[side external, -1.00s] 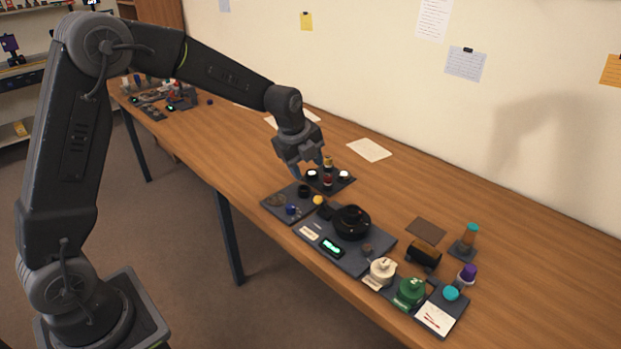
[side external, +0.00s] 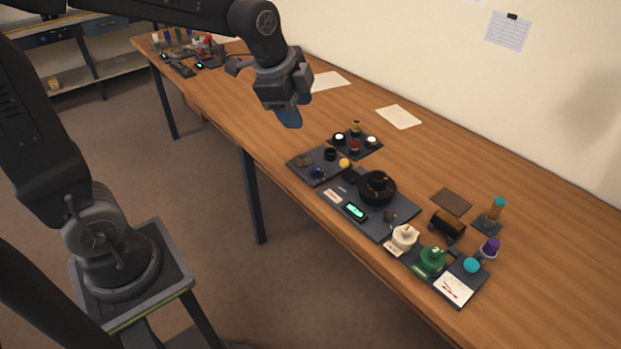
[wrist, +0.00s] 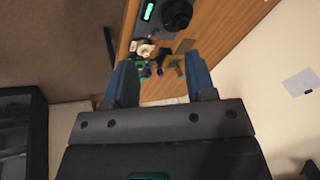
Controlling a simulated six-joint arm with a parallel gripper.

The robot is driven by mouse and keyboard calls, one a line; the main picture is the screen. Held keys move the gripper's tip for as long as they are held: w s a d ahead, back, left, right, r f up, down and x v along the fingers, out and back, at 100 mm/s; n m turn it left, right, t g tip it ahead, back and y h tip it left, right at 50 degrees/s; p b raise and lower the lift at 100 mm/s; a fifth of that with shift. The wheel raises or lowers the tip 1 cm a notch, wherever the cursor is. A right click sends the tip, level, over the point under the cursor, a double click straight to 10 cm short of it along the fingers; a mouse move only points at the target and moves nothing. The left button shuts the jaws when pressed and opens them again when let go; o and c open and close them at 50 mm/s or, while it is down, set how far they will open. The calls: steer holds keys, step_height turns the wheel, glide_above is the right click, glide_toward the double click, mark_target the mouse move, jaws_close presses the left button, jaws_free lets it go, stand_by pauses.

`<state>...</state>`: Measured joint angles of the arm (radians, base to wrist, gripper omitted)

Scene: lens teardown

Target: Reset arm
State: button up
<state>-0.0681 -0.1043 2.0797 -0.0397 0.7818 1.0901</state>
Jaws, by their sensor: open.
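My gripper (side external: 288,112) hangs in the air above the left part of the wooden bench, well above its top and left of the lens parts. In the wrist view its two blue fingers (wrist: 165,85) stand wide apart with nothing between them. A black round lens part (side external: 377,187) sits on a dark tray (side external: 374,224) with a green-lit display (side external: 355,211). A smaller tray (side external: 307,174) behind it holds small parts, including a yellow one (side external: 344,163). Another dark tray (side external: 367,152) holds several small round pieces.
Paper sheets (side external: 398,117) lie toward the wall.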

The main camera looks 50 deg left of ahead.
steer(key=s+d+n+t, duration=0.1)
steer(key=s+d+n, duration=0.1)
steer(key=s+n, duration=0.9)
steer(key=s, duration=0.5)
steer(key=shift+s+r, duration=0.25)
steer(key=shift+r, duration=0.15)
